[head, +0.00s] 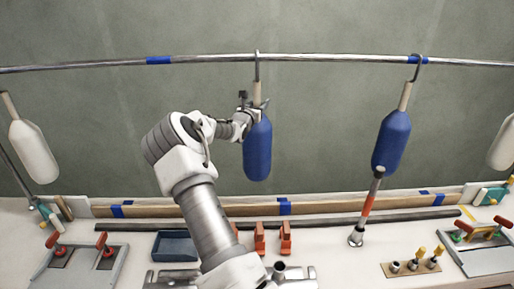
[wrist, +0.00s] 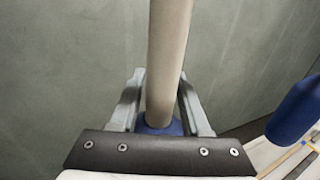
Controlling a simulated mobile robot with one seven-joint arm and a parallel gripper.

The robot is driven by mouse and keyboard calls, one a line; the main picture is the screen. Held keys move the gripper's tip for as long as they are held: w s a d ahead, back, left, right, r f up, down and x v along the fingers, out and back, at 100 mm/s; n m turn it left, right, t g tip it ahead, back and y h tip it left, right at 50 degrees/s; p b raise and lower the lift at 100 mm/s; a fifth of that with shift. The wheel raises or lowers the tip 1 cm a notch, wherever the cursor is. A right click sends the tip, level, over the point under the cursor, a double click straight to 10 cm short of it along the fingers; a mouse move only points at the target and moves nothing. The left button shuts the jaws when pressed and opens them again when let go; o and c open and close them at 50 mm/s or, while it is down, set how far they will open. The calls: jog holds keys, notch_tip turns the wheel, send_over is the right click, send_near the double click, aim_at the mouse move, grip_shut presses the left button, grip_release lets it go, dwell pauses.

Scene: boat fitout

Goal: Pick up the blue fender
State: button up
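A blue fender (head: 257,150) hangs upright at the middle of the rail from a hook, by a pale neck (head: 257,92). My gripper (head: 252,108) is at the top of this fender, at its neck. In the wrist view the neck (wrist: 168,60) passes between the two fingers of my gripper (wrist: 162,95). The fingers look spread on either side of it, with a narrow gap on the left; contact on the right is unclear. A bit of the fender's blue top (wrist: 158,127) shows below. A second blue fender (head: 391,142) hangs tilted at the right; it also shows in the wrist view (wrist: 296,110).
The metal rail (head: 330,58) crosses above the fenders. White fenders (head: 33,150) hang at both sides. The bench below carries a blue tray (head: 175,246), orange clamps (head: 286,238) and a wooden block with knobs (head: 412,266). An orange-banded rod (head: 367,205) stands under the right fender.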

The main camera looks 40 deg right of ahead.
grip_shut()
dwell(0.6)
dwell(0.4)
jog(key=shift+r, duration=0.15)
